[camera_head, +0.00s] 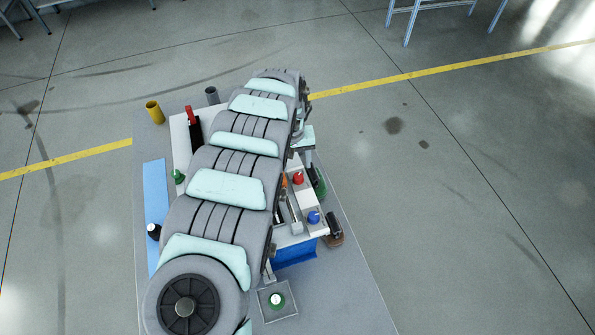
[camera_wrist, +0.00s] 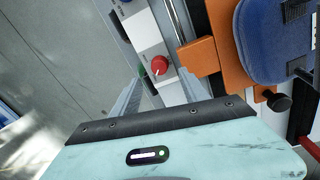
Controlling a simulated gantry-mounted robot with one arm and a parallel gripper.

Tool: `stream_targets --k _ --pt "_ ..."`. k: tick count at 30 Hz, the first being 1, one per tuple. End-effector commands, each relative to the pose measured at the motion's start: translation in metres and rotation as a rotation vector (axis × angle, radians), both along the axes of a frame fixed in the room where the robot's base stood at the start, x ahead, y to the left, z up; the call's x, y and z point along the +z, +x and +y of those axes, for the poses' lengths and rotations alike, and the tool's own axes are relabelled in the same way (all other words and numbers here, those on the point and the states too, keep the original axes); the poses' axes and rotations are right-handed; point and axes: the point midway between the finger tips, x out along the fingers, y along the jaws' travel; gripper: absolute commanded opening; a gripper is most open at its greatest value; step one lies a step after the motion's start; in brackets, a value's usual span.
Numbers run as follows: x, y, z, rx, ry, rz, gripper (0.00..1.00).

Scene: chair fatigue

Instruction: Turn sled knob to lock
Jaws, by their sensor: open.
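A red knob (camera_wrist: 160,66) with a pale pointer mark sits on a white and grey panel in the wrist view. A red knob (camera_head: 298,178) also shows on a white panel right of my arm in the head view. My gripper (camera_wrist: 161,80) is open and empty, its two grey fingers on either side of the red knob in the picture. I cannot tell how far above the knob they are, and no contact shows. A black knob (camera_wrist: 278,102) stands beside the orange part at the right. The panel print is too small to read, so I cannot tell which knob is the sled knob.
An orange frame (camera_wrist: 222,30) and a blue padded seat (camera_wrist: 272,42) lie close at the right in the wrist view. In the head view, a blue knob (camera_head: 313,217) sits near the red one. My arm hides much of the bench. Open floor lies to the right.

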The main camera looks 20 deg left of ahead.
Motion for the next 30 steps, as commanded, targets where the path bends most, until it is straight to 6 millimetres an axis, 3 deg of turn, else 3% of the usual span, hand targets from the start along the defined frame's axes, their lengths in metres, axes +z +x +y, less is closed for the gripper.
stream_targets --k 15,30 --pt "-0.054 0.003 -0.006 -0.002 -0.003 -0.002 0.53" --pt "-0.064 0.002 -0.004 0.0 0.001 -0.002 0.53"
